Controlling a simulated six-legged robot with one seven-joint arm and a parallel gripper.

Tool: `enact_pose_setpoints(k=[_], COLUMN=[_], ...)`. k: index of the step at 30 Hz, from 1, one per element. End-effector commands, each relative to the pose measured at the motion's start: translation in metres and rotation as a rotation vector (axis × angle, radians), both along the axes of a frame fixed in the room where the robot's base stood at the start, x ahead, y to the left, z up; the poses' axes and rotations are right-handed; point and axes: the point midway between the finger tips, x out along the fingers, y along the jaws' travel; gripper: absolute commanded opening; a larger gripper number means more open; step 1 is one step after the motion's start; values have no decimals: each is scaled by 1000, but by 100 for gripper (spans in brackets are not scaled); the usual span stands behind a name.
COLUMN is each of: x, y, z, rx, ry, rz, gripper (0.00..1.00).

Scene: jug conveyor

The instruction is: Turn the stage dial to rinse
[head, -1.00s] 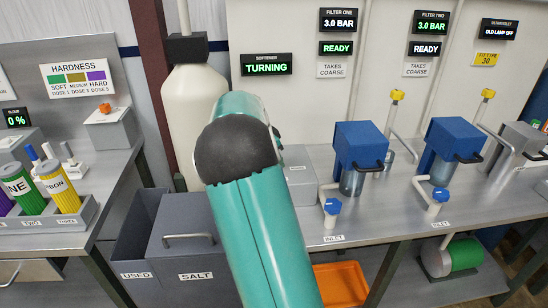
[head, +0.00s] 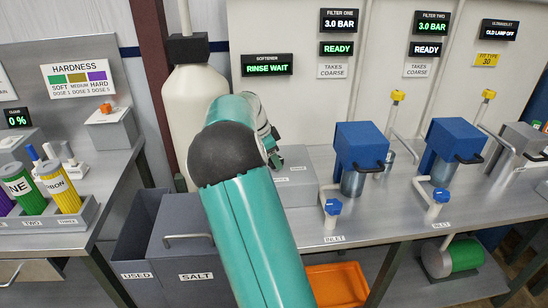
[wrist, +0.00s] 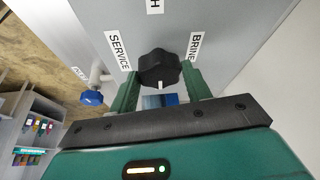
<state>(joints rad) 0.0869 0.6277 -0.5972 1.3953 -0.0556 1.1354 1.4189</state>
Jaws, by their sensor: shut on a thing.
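The stage dial (wrist: 158,66) is a black knob on a grey panel in the wrist view, and its white mark points toward the bottom of that picture. SERVICE (wrist: 119,50) is at its left, BRINE (wrist: 194,46) at its right, and a label ending in H (wrist: 154,6) is above. No rinse label is visible. My gripper (wrist: 160,76) is shut on the dial, with a green finger on each side. The softener display (head: 267,64) reads RINSE WAIT. In the head view my arm hides the dial and most of the gripper.
The tall cream softener tank (head: 190,110) stands behind my arm. Two blue filter housings (head: 361,143) (head: 455,137) stand on the bench to the right, with blue inlet valves (head: 333,207) in front. A grey salt bin (head: 185,240) is at the lower left.

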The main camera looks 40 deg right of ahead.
Motion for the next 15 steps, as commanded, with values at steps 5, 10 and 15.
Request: enact_pose_setpoints(k=[5, 10, 15], x=[0, 0, 1], y=[1, 1, 2], z=[-1, 0, 5], rx=[2, 1, 0], ry=[0, 0, -2], rz=[1, 1, 2], gripper=[70, 70, 70])
